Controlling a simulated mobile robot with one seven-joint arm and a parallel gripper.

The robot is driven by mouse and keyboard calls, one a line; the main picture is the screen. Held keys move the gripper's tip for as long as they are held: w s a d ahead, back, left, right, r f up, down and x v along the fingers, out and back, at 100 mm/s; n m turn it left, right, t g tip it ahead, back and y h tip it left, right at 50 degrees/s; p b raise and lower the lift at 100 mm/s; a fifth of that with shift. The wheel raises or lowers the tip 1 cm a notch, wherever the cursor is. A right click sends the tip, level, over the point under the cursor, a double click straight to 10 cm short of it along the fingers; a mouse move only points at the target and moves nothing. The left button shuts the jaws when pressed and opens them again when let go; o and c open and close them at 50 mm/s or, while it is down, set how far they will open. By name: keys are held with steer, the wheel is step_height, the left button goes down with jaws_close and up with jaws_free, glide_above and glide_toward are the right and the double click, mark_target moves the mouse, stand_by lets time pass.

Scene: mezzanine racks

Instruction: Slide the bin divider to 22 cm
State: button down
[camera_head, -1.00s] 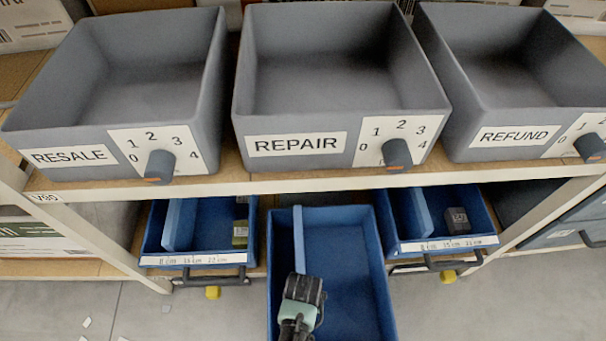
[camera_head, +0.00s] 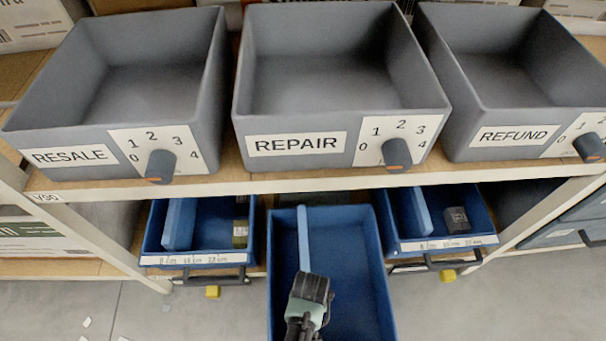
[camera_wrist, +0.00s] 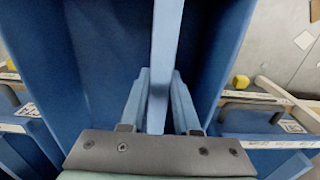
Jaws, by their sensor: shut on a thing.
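The light blue bin divider (camera_head: 303,240) stands upright in the pulled-out middle blue bin (camera_head: 358,270), left of the bin's centre and running front to back. My gripper (camera_head: 311,282) reaches down into this bin and is shut on the divider. In the wrist view the divider (camera_wrist: 164,50) passes between the two fingers of my gripper (camera_wrist: 160,95), one on each side. The front of the middle bin and any scale on it are hidden from the head view.
Blue bins stand on the lower shelf at left (camera_head: 210,225) and right (camera_head: 435,225), each with a divider, a small item and a centimetre strip. Above are grey RESALE (camera_head: 125,100), REPAIR (camera_head: 300,125) and REFUND (camera_head: 500,115) bins with dials. Yellow pieces show below the side bins.

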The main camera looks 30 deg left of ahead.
steer(key=w+d+b, duration=0.1)
steer(key=w+d, duration=0.6)
steer(key=d, duration=0.4)
steer(key=shift+w, duration=0.25)
steer(key=shift+d, duration=0.1)
steer(key=c, duration=0.6)
jaws_free()
steer(key=shift+c, duration=0.2)
steer(key=shift+r, duration=0.1)
step_height(320, 180, up, 13)
steer(key=p, duration=0.5)
steer(key=shift+s, duration=0.1)
